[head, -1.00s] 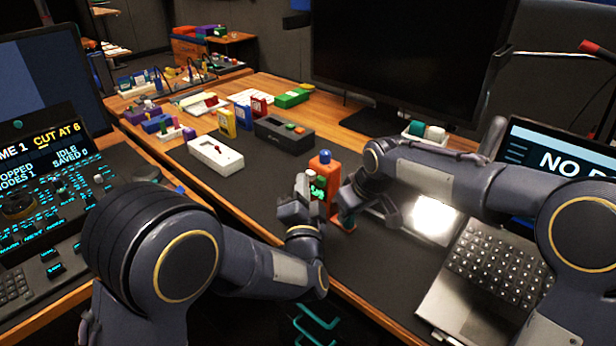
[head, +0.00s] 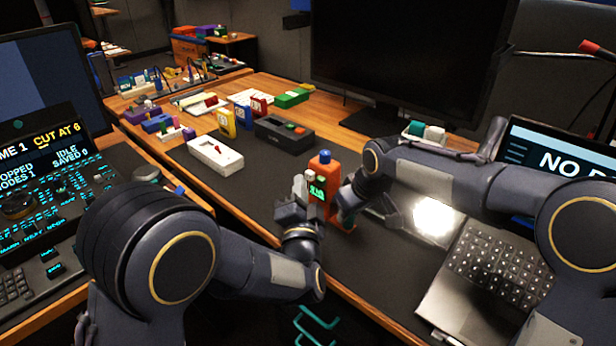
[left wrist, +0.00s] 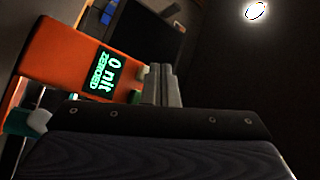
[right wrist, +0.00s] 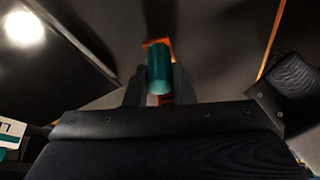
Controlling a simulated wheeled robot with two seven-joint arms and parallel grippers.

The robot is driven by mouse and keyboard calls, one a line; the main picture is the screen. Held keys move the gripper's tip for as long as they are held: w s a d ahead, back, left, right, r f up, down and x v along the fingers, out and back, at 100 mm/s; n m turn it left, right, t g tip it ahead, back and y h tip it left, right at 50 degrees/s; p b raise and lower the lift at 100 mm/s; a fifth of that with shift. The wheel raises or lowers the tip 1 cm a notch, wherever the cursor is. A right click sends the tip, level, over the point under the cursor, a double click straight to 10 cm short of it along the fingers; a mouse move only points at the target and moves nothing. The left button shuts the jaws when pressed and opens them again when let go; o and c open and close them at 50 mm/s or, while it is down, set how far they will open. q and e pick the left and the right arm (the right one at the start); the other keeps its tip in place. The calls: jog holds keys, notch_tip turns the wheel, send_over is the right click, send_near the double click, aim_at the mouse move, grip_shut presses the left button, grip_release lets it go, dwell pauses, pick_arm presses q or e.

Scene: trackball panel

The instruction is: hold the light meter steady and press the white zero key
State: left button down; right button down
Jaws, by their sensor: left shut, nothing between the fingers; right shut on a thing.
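The light meter (head: 320,172) is an upright orange device with a dark screen. In the left wrist view its screen (left wrist: 108,77) reads "0 nit ZEROED" in green. My left gripper (head: 300,187) is shut and empty, close beside the meter's screen side. In the left wrist view its fingertips (left wrist: 161,72) are near the meter's face, beside a small green key (left wrist: 137,97).
The laptop (head: 490,270) is at the right, the large monitor (head: 415,55) behind. The dark mat left of the meter has free room.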

pick_arm(q)
jog(key=shift+s+a, duration=0.25)
jog(key=shift+s+a, duration=1.75)
jog(key=shift+a, duration=0.05)
jog(key=shift+s, duration=0.1)
jog(key=s+r, duration=0.1)
jog(key=s, duration=0.6)
jog(key=shift+s, duration=0.3)
